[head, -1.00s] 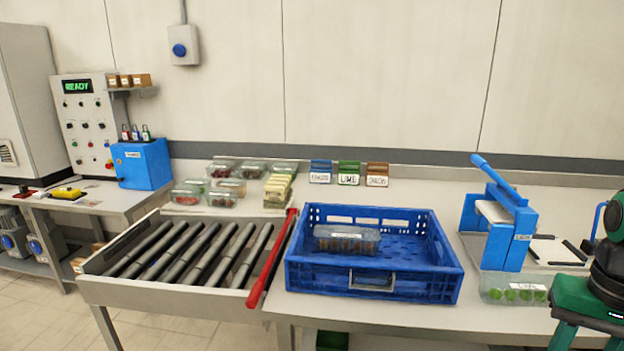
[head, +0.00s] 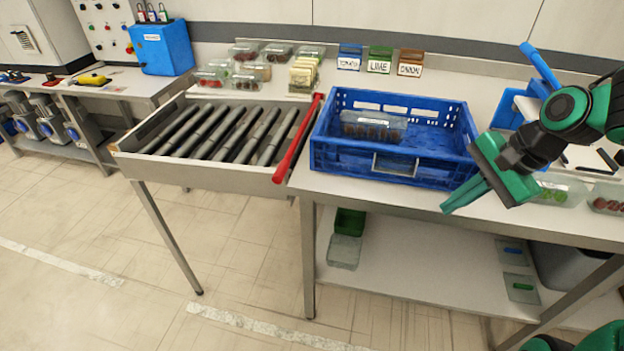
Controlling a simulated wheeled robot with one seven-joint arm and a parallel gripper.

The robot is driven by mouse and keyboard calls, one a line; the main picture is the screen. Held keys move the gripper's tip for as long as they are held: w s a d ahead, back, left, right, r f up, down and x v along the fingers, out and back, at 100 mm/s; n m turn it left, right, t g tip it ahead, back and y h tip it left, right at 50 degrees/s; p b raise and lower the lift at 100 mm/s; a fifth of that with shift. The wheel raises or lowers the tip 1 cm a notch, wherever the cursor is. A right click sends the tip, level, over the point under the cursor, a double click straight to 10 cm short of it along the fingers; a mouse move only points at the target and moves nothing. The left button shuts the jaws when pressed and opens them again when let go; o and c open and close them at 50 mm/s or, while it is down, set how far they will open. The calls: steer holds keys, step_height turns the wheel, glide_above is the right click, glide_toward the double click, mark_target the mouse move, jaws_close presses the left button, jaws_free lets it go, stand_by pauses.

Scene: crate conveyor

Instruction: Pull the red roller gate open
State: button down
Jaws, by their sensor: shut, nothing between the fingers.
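The red roller gate (head: 297,139) is a long red bar along the right side of the roller conveyor (head: 225,134). It lies between the rollers and the blue crate (head: 345,160). A clear container with dark contents (head: 374,125) sits in the crate. My gripper (head: 465,204) is green and black, shut and empty. It is at the crate's front right corner, well to the right of the red gate and apart from it. Whether it touches the crate cannot be told.
Clear tubs (head: 268,72) stand behind the conveyor. Small label boxes (head: 380,60) stand at the back of the table. A blue press (head: 541,73) and a tub of green items (head: 560,190) are at the right. Floor in front of the conveyor is clear.

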mark_target(293, 182)
steer(key=w+a+r+m+y, duration=0.2)
steer(key=a+r+m+y, duration=0.15)
steer(key=a, duration=0.55)
steer(key=w+a+r+m+y, duration=0.3)
steer(key=a+m+y, duration=0.1)
steer(key=a, duration=0.4)
steer(key=shift+n, duration=0.25)
steer(key=x, duration=1.9)
steer(key=shift+s+a+f, duration=0.25)
steer(key=shift+a+f, duration=0.05)
steer(key=shift+a, duration=0.05)
steer(key=shift+w+d, duration=0.1)
